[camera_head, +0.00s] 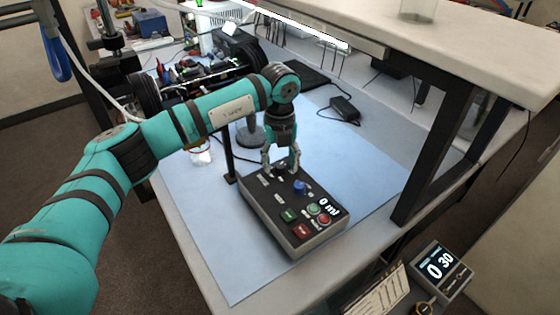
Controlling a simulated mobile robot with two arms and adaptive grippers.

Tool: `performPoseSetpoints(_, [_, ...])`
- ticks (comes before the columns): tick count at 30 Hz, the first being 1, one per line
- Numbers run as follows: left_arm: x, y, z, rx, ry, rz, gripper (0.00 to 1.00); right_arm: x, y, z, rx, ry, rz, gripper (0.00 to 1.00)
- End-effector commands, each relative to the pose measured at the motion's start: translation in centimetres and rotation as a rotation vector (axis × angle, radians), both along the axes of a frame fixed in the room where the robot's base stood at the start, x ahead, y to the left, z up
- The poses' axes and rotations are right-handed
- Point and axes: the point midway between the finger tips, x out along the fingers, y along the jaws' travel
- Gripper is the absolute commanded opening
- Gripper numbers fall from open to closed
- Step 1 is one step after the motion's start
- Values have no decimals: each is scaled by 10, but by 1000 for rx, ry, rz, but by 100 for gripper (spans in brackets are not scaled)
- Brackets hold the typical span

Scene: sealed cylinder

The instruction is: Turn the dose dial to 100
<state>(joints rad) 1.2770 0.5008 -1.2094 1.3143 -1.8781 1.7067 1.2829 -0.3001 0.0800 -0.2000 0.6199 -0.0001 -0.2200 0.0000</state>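A dark grey control box (268,208) sits on the blue mat. The fingertips are just behind and left of the blue knob. I cannot tell whether they touch the box or whether something small is between them. My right gripper is not in view.
Green (289,215) and red (302,231) buttons are on the box. A thin black post (229,158) stands left of the gripper. A shelf leg (428,150) rises at right. A second device (440,268) reads "0 30" at lower right. The mat (220,250) is clear in front.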

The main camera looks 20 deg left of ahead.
Motion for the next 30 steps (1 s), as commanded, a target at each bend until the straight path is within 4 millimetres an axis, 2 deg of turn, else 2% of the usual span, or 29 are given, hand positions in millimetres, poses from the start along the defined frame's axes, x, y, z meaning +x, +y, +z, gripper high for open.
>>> performPoseSetpoints(6, [0,0,0,0,1,-1,49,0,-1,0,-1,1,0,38])
performPoseSetpoints(10, [0,0,10,-1,-1,-1,49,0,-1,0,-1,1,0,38])
performPoseSetpoints(22, [0,-1,91,-1,-3,0,49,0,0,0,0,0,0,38])
performPoseSetpoints(27, [0,0,112,-1,-1,0,49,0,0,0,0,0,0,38])
performPoseSetpoints(30, [0,0,118,0,1,0,49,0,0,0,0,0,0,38])
